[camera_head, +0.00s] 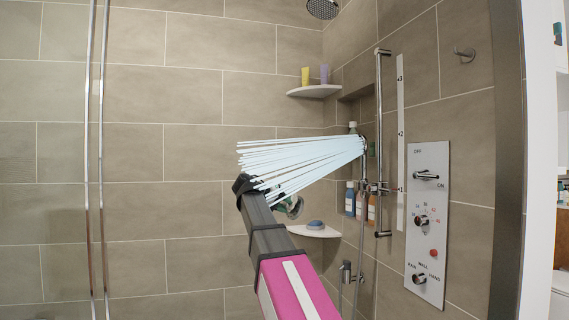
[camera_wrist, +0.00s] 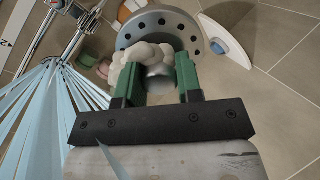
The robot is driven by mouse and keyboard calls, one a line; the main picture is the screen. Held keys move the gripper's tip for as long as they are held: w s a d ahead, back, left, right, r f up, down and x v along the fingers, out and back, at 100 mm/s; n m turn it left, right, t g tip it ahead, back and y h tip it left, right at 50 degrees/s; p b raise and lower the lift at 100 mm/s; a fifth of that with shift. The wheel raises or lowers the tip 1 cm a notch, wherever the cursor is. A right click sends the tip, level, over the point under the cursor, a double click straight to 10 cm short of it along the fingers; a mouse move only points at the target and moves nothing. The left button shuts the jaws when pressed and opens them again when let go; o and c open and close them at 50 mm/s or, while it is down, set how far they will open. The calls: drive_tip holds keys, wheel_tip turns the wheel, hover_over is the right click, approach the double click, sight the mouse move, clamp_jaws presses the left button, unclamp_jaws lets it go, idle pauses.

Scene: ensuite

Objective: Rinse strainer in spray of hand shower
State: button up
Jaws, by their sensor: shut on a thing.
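My gripper (camera_wrist: 159,78) has green fingers and is shut on the strainer (camera_wrist: 178,28), a round grey metal disc with holes around its rim. A pale lumpy clump (camera_wrist: 138,66) sits against the strainer by the left finger. In the head view the strainer (camera_head: 294,208) is small and partly hidden behind my arm and the spray. The hand shower (camera_head: 363,146) is on the rail at right and throws pale blue spray (camera_head: 300,158) leftward, above and across my gripper's end. In the wrist view the spray (camera_wrist: 45,95) passes left of the strainer; I cannot tell whether it touches it.
A control panel (camera_head: 428,225) with OFF/ON lever and knobs is on the right wall. The slide rail (camera_head: 379,100) stands beside it. A lower corner shelf (camera_head: 315,231) holds a blue item; bottles (camera_head: 361,203) stand in a niche. An upper shelf (camera_head: 315,91) holds two tubes.

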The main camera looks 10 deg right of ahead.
wheel_tip(320, 180, up, 16)
drive_tip(key=s+m+g+h, duration=0.2)
drive_tip(key=h, duration=0.2)
drive_tip(key=d+r, duration=0.3)
drive_tip(key=d, duration=0.8)
drive_tip(key=shift+w+d, duration=0.3)
drive_tip(key=shift+w, duration=0.05)
drive_tip(key=shift+f, duration=0.1)
drive_tip(key=w+a+f+n+t+y, duration=0.25)
drive_tip(key=w+f+n+t, duration=0.35)
drive_tip(key=f, duration=0.5)
drive_tip(key=w+a+f+n+t+y, duration=0.2)
drive_tip(key=a+f+n+t+y, duration=0.3)
drive_tip(key=f, duration=0.5)
drive_tip(key=w+a+f+n+t+y, duration=0.3)
drive_tip(key=a+f+n+t+y, duration=0.2)
drive_tip(key=a+f+y, duration=0.4)
wheel_tip(320, 180, down, 2)
drive_tip(key=shift+w+a+f+n, duration=0.2)
drive_tip(key=shift+w+a+n, duration=0.15)
drive_tip(key=shift+a+n, duration=0.65)
